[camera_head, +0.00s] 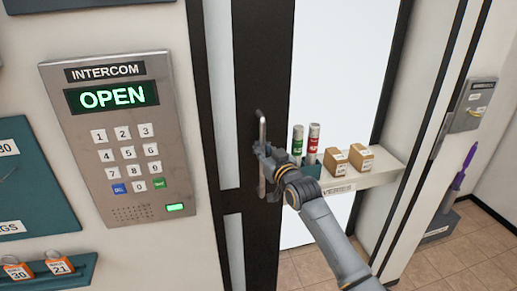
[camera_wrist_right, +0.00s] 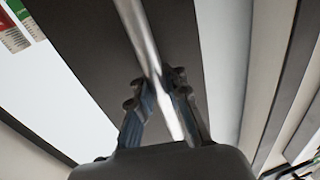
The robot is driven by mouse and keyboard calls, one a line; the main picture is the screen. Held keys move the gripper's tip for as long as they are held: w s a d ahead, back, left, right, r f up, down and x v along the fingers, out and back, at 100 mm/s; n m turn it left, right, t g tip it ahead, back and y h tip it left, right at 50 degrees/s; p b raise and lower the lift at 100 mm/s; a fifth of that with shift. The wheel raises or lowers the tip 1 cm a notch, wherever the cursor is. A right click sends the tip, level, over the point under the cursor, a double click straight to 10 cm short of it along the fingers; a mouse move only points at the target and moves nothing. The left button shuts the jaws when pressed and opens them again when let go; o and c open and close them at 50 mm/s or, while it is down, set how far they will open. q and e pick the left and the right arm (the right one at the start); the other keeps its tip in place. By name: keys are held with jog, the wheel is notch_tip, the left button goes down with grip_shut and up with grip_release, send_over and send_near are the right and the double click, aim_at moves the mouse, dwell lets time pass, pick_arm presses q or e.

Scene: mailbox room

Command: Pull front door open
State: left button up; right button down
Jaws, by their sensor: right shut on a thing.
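The front door (camera_head: 258,60) has a dark frame and pale glass panels, and stands left of the middle in the head view. Its handle (camera_head: 263,131) is an upright metal bar on the dark stile. My right gripper (camera_head: 265,155) is shut on the handle at about its middle. In the right wrist view the handle (camera_wrist_right: 138,30) runs down between the two fingers (camera_wrist_right: 163,105). Whether the door is ajar I cannot tell. My left gripper is not in view.
An intercom (camera_head: 120,140) reading OPEN is on the wall at left. A shelf (camera_head: 375,172) with two cans and two small boxes is right of the handle, behind my right arm. Tiled floor (camera_head: 445,265) shows at lower right.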

jog(key=c, duration=1.4)
grip_release()
jog(key=shift+s+a+f, duration=0.35)
jog(key=shift+a+f, duration=0.05)
jog(key=shift+o, duration=0.4)
jog(key=shift+s+a+r, duration=0.2)
jog(key=shift+s+r, duration=0.05)
jog(key=shift+r, duration=0.1)
jog(key=shift+w+d, duration=0.1)
jog(key=shift+w, duration=0.05)
jog(key=shift+d+f, duration=0.1)
jog(key=v, duration=1.2)
